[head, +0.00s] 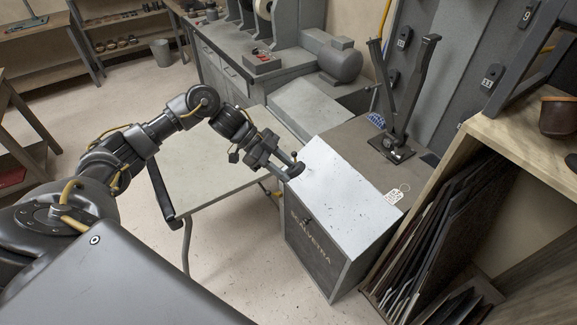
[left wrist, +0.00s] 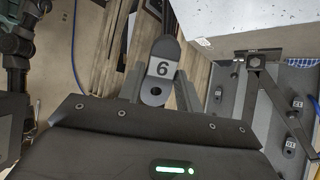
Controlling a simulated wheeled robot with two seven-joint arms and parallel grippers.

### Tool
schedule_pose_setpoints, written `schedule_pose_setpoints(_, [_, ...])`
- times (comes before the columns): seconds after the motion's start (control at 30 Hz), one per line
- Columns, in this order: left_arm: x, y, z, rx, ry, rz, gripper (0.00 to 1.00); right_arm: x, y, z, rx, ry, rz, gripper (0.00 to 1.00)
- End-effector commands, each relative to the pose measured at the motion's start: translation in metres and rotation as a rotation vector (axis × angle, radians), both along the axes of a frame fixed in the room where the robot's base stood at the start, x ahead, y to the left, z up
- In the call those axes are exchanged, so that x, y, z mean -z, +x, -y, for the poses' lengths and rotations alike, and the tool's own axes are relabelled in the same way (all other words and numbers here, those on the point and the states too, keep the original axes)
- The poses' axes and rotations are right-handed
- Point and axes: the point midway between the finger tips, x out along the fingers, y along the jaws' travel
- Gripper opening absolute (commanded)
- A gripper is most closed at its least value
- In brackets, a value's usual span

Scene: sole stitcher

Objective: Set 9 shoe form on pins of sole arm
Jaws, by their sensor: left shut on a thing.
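My left gripper (head: 284,166) is shut on a dark, rounded shoe form (left wrist: 164,50), held just above the near left edge of a white-topped machine cabinet. Its white label reads as 6 in the left wrist view; I cannot tell whether it is an upside-down 9. A form marked 9 (head: 527,15) hangs on the grey board at the upper right. The sole arm (head: 405,95) stands as a dark forked post on the bench, right of and apart from my gripper. It also shows in the left wrist view (left wrist: 254,85). Its pins are too small to make out. My right gripper is out of view.
The white-topped cabinet (head: 335,185) lies between my gripper and the sole arm. Other numbered forms (head: 491,75) hang on the board. A wooden shelf (head: 530,135) with upright dark sheets stands at right. A pale table (head: 205,170) is at left.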

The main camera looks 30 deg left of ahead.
Motion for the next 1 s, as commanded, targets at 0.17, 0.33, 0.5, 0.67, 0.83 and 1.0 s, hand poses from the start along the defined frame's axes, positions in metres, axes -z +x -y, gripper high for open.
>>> schedule_pose_setpoints(0.17, [0.008,0.01,-0.007,0.273,0.141,0.002,0.0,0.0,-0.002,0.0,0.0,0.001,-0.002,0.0])
schedule_pose_setpoints(0.33, [0.019,0.013,-0.013,0.47,0.242,0.021,0.0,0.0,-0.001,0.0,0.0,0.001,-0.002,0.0])
schedule_pose_setpoints(0.5, [0.03,0.016,-0.017,0.661,0.341,0.059,0.0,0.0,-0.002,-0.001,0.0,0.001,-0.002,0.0])
schedule_pose_setpoints(0.67, [0.039,0.019,-0.023,0.822,0.424,0.105,0.0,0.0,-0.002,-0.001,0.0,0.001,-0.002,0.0])
schedule_pose_setpoints(0.83, [0.051,0.022,-0.03,1.0,0.513,0.175,0.0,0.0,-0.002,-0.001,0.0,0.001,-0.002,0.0])
schedule_pose_setpoints(1.0, [0.068,0.028,-0.039,1.225,0.619,0.301,0.0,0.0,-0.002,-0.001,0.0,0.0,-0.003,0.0])
